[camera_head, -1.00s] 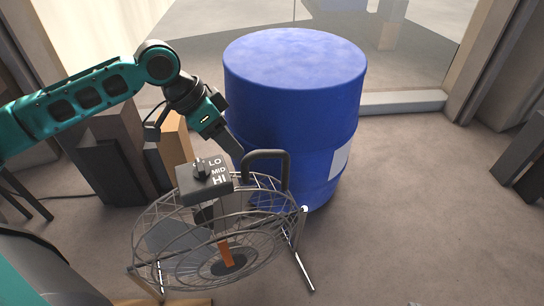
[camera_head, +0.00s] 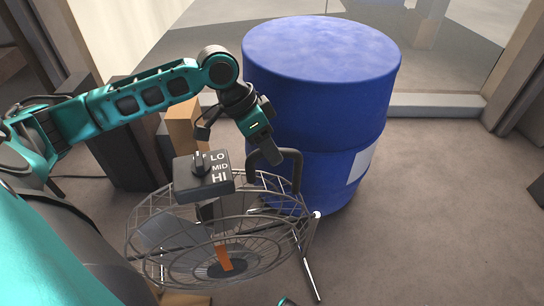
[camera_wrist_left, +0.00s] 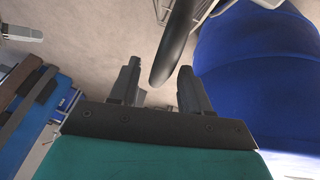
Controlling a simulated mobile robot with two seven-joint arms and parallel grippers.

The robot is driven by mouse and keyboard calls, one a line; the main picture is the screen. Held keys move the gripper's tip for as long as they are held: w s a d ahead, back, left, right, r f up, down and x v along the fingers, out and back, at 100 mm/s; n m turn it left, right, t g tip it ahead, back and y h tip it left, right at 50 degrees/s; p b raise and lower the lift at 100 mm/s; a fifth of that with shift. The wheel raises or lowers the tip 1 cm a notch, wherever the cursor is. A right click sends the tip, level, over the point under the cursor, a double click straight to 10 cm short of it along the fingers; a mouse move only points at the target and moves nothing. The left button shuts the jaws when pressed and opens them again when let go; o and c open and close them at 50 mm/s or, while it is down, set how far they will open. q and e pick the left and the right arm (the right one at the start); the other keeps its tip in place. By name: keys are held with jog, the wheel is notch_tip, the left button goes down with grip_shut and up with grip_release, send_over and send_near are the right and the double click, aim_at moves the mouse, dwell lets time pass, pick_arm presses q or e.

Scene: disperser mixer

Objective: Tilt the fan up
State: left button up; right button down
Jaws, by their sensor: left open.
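The fan (camera_head: 222,245) is a round grey wire cage on thin metal legs, with an orange part at its middle, low in the head view. Its cage faces mostly upward. A dark control box (camera_head: 202,177) marked LO, MID, HI sits on its rim. The fan's black looped handle (camera_head: 296,170) stands beside the box. My left gripper (camera_head: 270,158) is open at the handle's upper left. In the left wrist view, the handle (camera_wrist_left: 174,45) lies just beyond and between the open fingers of my left gripper (camera_wrist_left: 159,68). Contact cannot be told. My right gripper is not visible.
A large blue drum (camera_head: 318,95) stands close behind the fan and handle. An orange-brown box (camera_head: 184,128) and dark boxes (camera_head: 120,150) stand at the left. The floor (camera_head: 430,220) to the right is clear.

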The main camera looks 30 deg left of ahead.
pick_arm(q)
jog(key=shift+x, duration=0.95)
grip_shut()
